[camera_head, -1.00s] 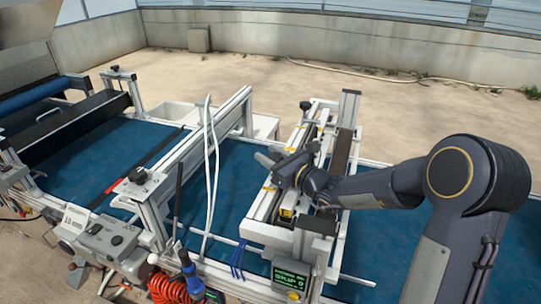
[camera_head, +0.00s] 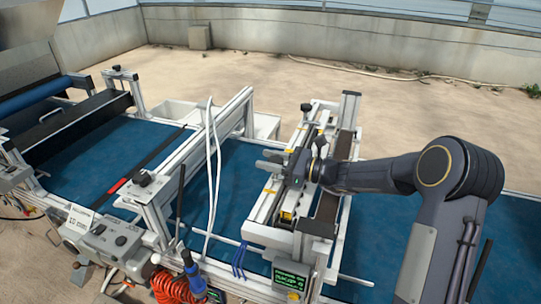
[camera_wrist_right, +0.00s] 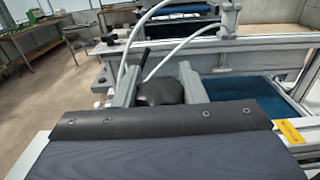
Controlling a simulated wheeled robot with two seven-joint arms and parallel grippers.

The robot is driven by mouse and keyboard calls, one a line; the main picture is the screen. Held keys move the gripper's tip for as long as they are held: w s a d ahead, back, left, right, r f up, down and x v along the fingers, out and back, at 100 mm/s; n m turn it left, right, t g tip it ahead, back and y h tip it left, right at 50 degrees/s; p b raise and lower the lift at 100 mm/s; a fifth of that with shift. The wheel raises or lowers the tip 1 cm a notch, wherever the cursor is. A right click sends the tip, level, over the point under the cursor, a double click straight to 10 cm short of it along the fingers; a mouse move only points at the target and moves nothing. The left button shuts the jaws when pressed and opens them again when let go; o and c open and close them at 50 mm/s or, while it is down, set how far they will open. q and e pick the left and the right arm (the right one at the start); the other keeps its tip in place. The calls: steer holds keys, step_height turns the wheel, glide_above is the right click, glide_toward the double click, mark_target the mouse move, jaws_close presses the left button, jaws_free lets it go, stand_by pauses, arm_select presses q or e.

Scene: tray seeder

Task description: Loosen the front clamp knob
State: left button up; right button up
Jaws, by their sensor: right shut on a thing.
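My right gripper (camera_head: 271,160) reaches in from the right over the machine frame, its two pale fingers pointing left above the blue belt. In the wrist view the fingers (camera_wrist_right: 158,85) stand on either side of a dark rounded thing (camera_wrist_right: 160,93), which looks like the front clamp knob. The gripper is shut on it. The dark bar of my gripper hides its lower part, and it cannot be made out in the head view. My left gripper is not in view.
A further knob (camera_head: 305,106) is at the rear of the right frame. White hoses (camera_head: 211,150) hang left of my fingers. The blue belt (camera_head: 228,185) runs beneath. A small display (camera_head: 291,277) stands in front.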

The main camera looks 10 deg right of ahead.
steer(key=n+g+y, duration=0.1)
steer(key=n+g, duration=0.1)
steer(key=g, duration=0.1)
steer(key=n+g+y+p, duration=0.1)
steer(key=n+g, duration=0.1)
steer(key=g, duration=0.1)
steer(key=shift+s+n+g+y+p, duration=0.2)
steer(key=shift+n+g+y+p, duration=0.1)
steer(key=shift+s+a+n+g+p, duration=0.1)
steer(key=shift+s+n+g+p, duration=0.1)
steer(key=shift+n+g, duration=0.9)
steer(key=shift+s+d+n+g+p, duration=0.1)
steer(key=shift+n+g+p, duration=0.15)
steer(key=shift+n+g, duration=0.85)
steer(key=shift+s+a+n+g+p, duration=0.15)
steer(key=shift+n+g, duration=0.25)
steer(key=shift+g, duration=1.4)
steer(key=shift+r, duration=0.1)
steer(key=o, duration=1)
